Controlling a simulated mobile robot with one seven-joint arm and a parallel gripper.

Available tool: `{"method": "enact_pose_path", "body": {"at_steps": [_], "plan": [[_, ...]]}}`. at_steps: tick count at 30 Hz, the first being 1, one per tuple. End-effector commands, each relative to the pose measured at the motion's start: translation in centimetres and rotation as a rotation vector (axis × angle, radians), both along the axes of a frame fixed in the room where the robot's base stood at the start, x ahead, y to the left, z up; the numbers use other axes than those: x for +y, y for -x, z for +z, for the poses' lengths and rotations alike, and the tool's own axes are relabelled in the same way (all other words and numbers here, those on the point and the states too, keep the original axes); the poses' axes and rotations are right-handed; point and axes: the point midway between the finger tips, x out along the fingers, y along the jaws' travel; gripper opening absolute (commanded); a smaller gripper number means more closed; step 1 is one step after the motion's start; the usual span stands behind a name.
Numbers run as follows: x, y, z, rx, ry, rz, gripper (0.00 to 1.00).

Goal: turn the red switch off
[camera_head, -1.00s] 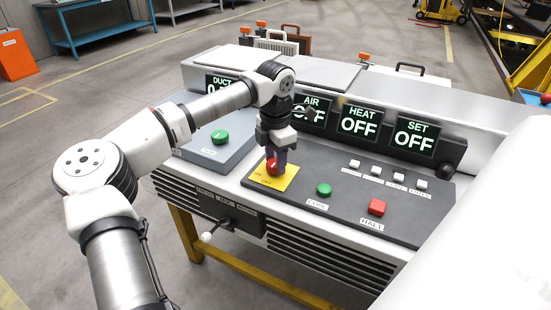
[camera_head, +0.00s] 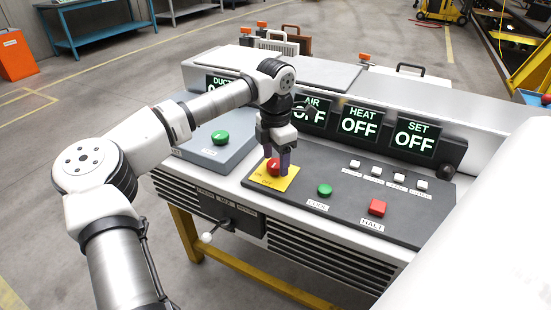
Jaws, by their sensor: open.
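The red switch (camera_head: 273,167) is a round red knob on a yellow plate (camera_head: 281,183) marked ON and OFF, on the dark control panel. My gripper (camera_head: 276,165) points down right over it, with its purple fingers around or just beside the knob. The jaws are open. The fingers hide part of the knob, and I cannot tell whether they touch it. The knob's exact setting is too small to read.
Right of the switch are a green button (camera_head: 324,189), a square red button (camera_head: 377,207) and several white buttons (camera_head: 399,177). A green button (camera_head: 220,137) sits on the grey box at left. Displays reading OFF (camera_head: 360,121) stand behind. A lever (camera_head: 207,237) juts from the front.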

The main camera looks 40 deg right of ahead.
Motion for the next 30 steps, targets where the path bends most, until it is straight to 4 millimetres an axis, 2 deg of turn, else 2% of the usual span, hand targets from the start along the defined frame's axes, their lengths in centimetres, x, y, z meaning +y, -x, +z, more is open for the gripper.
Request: {"method": "enact_pose_path", "body": {"at_steps": [5,12,18,23,30], "plan": [[-0.1,0.0,3.1,-0.004,0.003,0.0,0.63],[-0.1,0.0,8.8,-0.003,0.004,0.001,0.63],[0.0,0.0,12.0,-0.002,0.001,0.002,0.63],[0.0,0.0,13.1,-0.002,0.001,0.0,0.63],[0.0,0.0,13.3,-0.001,0.001,0.0,0.63]]}}
